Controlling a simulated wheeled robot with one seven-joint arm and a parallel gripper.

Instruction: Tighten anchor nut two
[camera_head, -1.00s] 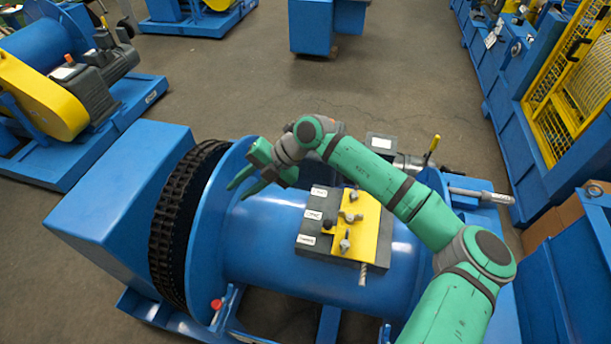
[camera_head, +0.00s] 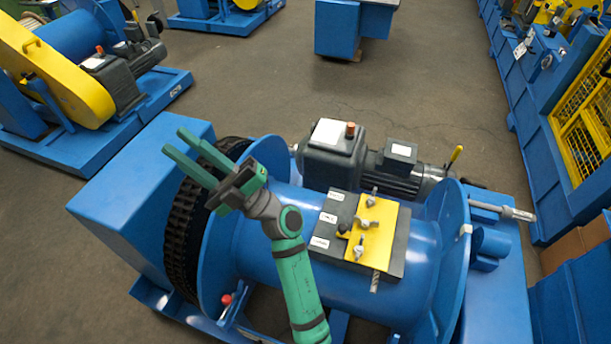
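My gripper (camera_head: 187,153) is in the head view, raised near the chain wheel on the left. Its two green fingers are spread apart with nothing between them. The anchor plate, a yellow plate (camera_head: 379,231) on a dark block (camera_head: 397,246), sits on top of the blue drum (camera_head: 281,250), right of my gripper. Several wing-like metal nuts stand on the yellow plate: an upper one (camera_head: 369,201), a middle one (camera_head: 363,224) and a lower one (camera_head: 358,252). Small white labels (camera_head: 328,217) line the block's left side; their text is too small to read.
A black chain (camera_head: 184,235) wraps the wheel beside the blue housing (camera_head: 128,201). A dark motor and gearbox (camera_head: 340,165) stand behind the drum. A yellow-handled lever (camera_head: 455,156) rises at the right. Other blue machines stand around; grey floor lies open behind.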

